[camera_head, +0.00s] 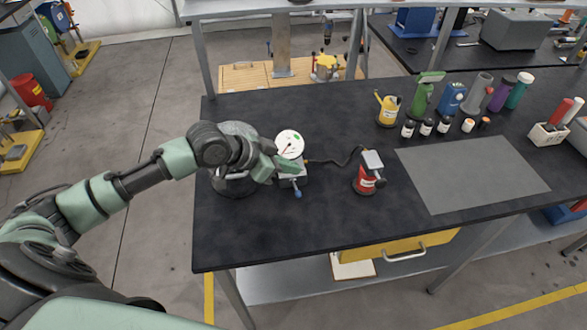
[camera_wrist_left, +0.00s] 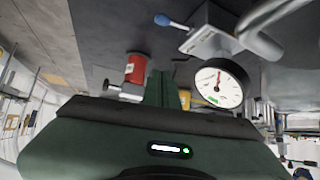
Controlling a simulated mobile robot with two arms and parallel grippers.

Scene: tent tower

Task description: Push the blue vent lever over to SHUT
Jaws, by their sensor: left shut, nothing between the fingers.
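The blue-tipped vent lever (camera_head: 298,193) sticks out toward the table's front edge from a small grey block, just below the white dial gauge (camera_head: 289,144). In the left wrist view the blue tip (camera_wrist_left: 162,19) is at the top, on a thin stem from the grey block (camera_wrist_left: 205,37); the gauge (camera_wrist_left: 218,83) is below it. No SHUT marking is readable. My left gripper (camera_head: 296,166) is shut and empty, above the block between gauge and lever tip; contact cannot be told. Its closed fingers (camera_wrist_left: 162,90) show in the wrist view, apart from the blue tip. My right gripper is out of view.
A round metal vessel (camera_head: 233,187) stands partly behind my left wrist. A black hose (camera_head: 335,162) runs right to a red pump-like can (camera_head: 366,181). Several bottles and a grey mat (camera_head: 470,172) are farther right. The dark tabletop (camera_head: 290,230) in front is clear.

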